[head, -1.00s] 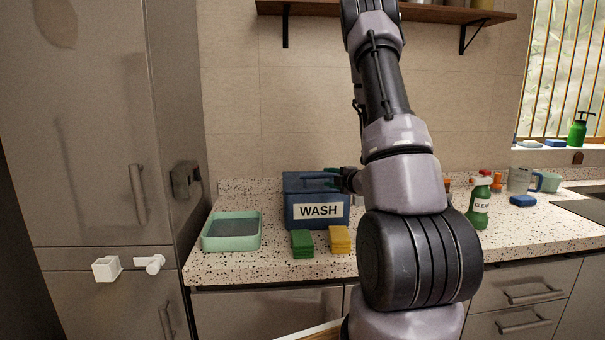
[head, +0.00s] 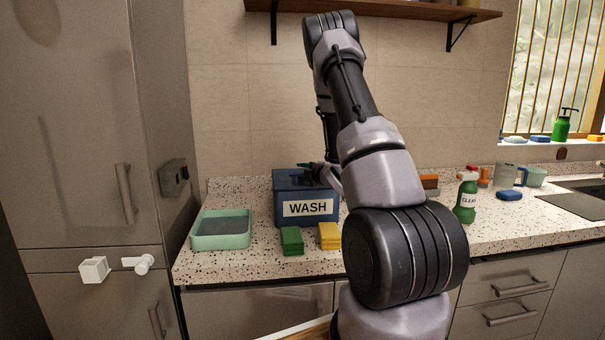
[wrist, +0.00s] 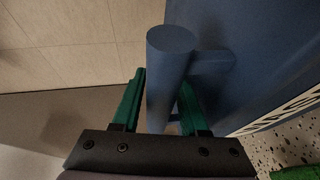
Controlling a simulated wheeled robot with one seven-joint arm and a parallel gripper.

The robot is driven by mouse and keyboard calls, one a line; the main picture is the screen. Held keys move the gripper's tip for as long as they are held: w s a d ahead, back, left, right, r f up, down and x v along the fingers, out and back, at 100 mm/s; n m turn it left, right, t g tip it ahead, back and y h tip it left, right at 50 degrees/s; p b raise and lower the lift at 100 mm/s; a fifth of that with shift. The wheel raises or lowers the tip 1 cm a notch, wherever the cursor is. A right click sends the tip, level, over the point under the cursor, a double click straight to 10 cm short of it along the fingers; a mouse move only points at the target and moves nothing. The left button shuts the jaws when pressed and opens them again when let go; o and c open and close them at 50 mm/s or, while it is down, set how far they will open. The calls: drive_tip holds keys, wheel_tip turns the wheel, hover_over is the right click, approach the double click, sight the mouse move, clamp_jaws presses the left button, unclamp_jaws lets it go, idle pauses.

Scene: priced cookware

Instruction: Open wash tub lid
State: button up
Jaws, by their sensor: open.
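The blue wash tub (head: 281,207) stands on the speckled counter with a white WASH label on its front. Its lid (head: 284,180) looks shut, though my arm hides part of the top. In the wrist view the blue bar handle (wrist: 170,60) runs between my two green fingers, with the blue tub surface (wrist: 255,45) beside it. My gripper (wrist: 162,90) is open, one finger on each side of the bar. Whether either finger touches it I cannot tell. In the head view my gripper (head: 312,168) is at the top of the tub, partly hidden by my arm.
A green tray (head: 221,242) stands left of the tub. Green sponges (head: 292,241) and yellow sponges (head: 329,236) lie in front. A green CLEAN spray bottle (head: 466,200) stands at right. A shelf (head: 400,8) hangs above. The tall cabinet (head: 75,130) is at far left.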

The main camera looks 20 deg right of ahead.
clamp_jaws()
idle(1.3)
